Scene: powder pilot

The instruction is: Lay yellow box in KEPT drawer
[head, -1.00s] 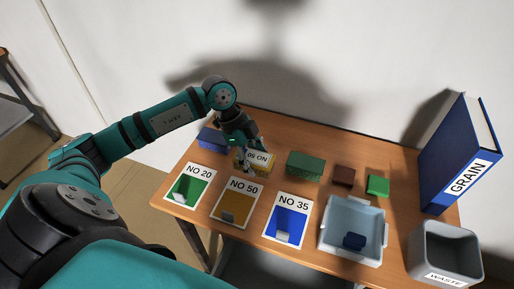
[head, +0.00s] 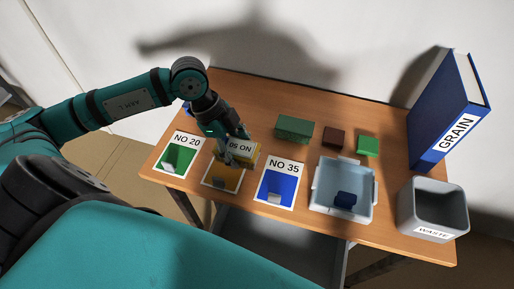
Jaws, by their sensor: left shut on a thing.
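The yellow box (head: 250,157) carries a white label that reads NO 50 upside down. My left gripper (head: 236,147) is shut on it, above the NO 50 card (head: 227,183), and the box hides the top of that card. Whether the box is clear of the table cannot be told for certain. No drawer marked KEPT can be read in view. A grey surface (head: 285,250) shows under the table's front edge; what it is cannot be told. My right gripper is not in view.
A green NO 20 card (head: 177,158) and a blue NO 35 card (head: 282,187) flank the box. Behind are green (head: 294,128), dark red (head: 333,137) and bright green (head: 367,146) blocks. A pale tray (head: 316,198), WASTE bin (head: 406,210) and GRAIN binder (head: 430,120) stand right.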

